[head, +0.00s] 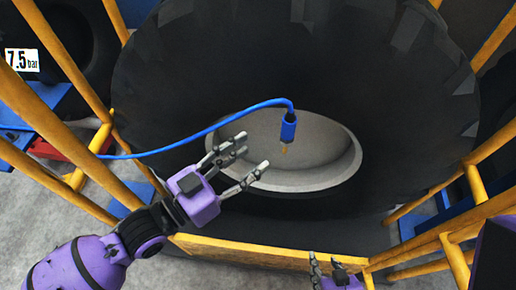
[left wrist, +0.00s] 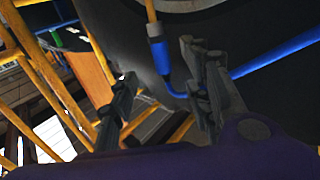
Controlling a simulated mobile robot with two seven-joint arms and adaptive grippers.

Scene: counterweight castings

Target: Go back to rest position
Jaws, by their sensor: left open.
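My left gripper (head: 253,156) is open and empty in front of the grey wheel rim (head: 330,183), left of the hose connector. In the left wrist view its fingers (left wrist: 160,75) stand apart. The blue connector (head: 288,128) with a brass tip hangs at the end of a blue hose (head: 213,127) over the rim's hollow, apart from the fingers in the head view. It also shows in the left wrist view (left wrist: 159,55), beyond the fingers. My right gripper (head: 325,265) is at the bottom edge, partly cut off, with its fingers apart and nothing visible between them.
A large black tyre (head: 240,60) surrounds the rim. Yellow cage bars (head: 66,62) stand at the left and right, and a yellow beam (head: 240,250) crosses in front. A display (head: 22,60) at the left reads 7.5 bar. Grey floor (head: 40,205) shows at the lower left.

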